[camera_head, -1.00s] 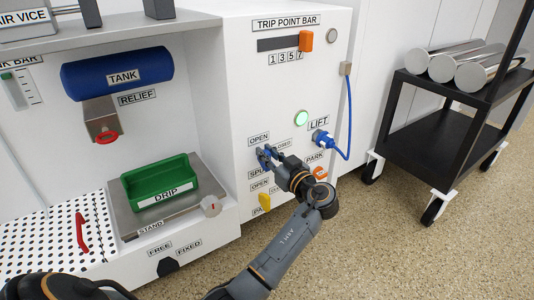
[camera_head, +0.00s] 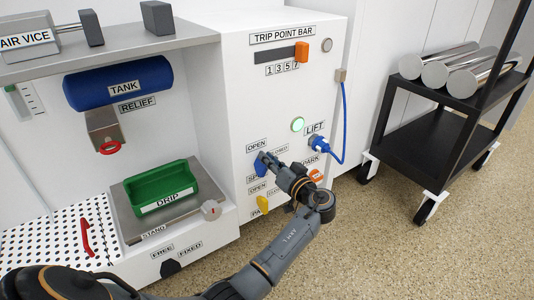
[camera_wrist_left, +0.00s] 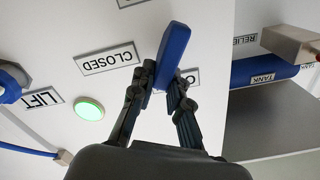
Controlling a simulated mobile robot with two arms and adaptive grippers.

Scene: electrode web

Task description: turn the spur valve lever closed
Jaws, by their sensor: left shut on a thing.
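The blue spur valve lever (camera_head: 260,166) is on the white panel, just below the OPEN label (camera_head: 256,146) and the partly covered CLOSED label (camera_head: 279,149). My left gripper (camera_head: 267,159) reaches it from the lower right and is shut on it. In the left wrist view, the blue lever (camera_wrist_left: 174,50) stands tilted between the two fingertips (camera_wrist_left: 163,88), with the upside-down CLOSED label (camera_wrist_left: 107,59) to its left. Another label behind the right finger is mostly hidden. The lever's pivot is hidden. My right gripper is not in view.
A blue LIFT plug (camera_head: 322,145) with its cable and a green lamp (camera_head: 297,124) are close above and right. A yellow lever (camera_head: 262,204) is below, and an orange knob (camera_head: 316,176) is right. A black cart (camera_head: 440,140) stands at the right.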

